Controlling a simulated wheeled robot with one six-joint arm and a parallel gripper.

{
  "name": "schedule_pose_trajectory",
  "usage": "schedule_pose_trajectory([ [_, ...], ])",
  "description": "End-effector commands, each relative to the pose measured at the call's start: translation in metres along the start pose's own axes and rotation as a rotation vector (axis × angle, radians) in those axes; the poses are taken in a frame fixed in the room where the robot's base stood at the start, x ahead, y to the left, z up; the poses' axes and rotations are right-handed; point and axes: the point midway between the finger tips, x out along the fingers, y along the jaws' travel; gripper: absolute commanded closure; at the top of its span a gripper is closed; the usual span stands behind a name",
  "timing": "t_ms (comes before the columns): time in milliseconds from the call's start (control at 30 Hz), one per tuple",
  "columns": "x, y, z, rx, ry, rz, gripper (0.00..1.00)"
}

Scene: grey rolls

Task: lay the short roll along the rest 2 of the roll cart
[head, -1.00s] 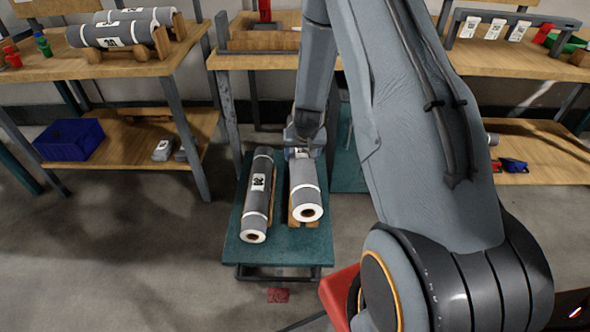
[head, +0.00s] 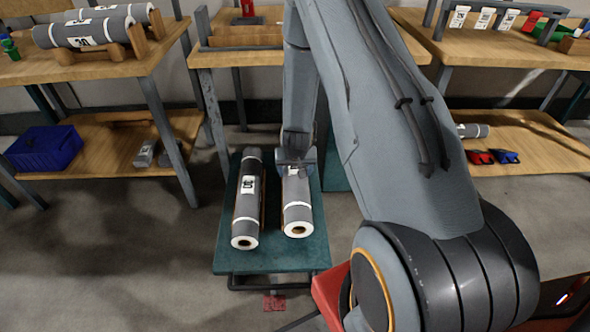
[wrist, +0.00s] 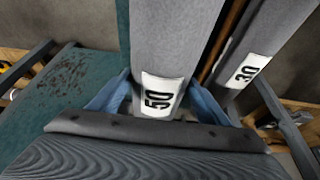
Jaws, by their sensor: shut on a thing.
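My gripper (head: 296,160) is shut on a grey roll (head: 298,205) with white bands, on the right side of the roll cart (head: 270,260). In the wrist view the blue fingers hug this roll (wrist: 172,40) on both sides of its white label reading 50. I take it for the short roll; its far end is hidden by my gripper. It lies level along the cart, low over the right-hand rest, which is almost hidden; I cannot tell if it touches. A second, longer-looking roll (head: 247,205), labelled 30 in the wrist view (wrist: 250,60), lies parallel at left.
A wooden bench (head: 218,58) stands behind the cart. A left shelf unit holds more rolls (head: 85,32) on wooden rests, with a blue bin (head: 45,148) below. A right bench (head: 500,50) has tags and small items. Floor in front of the cart is mostly clear.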

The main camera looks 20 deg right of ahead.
Motion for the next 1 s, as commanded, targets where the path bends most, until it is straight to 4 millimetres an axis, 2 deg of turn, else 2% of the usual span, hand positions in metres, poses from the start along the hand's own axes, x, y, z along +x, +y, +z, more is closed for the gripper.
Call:
schedule_pose_trajectory([
  [700,0.059,0.001,0.023,0.003,0.0,0.001,0.71],
  [1000,0.076,0.001,0.03,0.002,0.001,0.001,0.71],
])
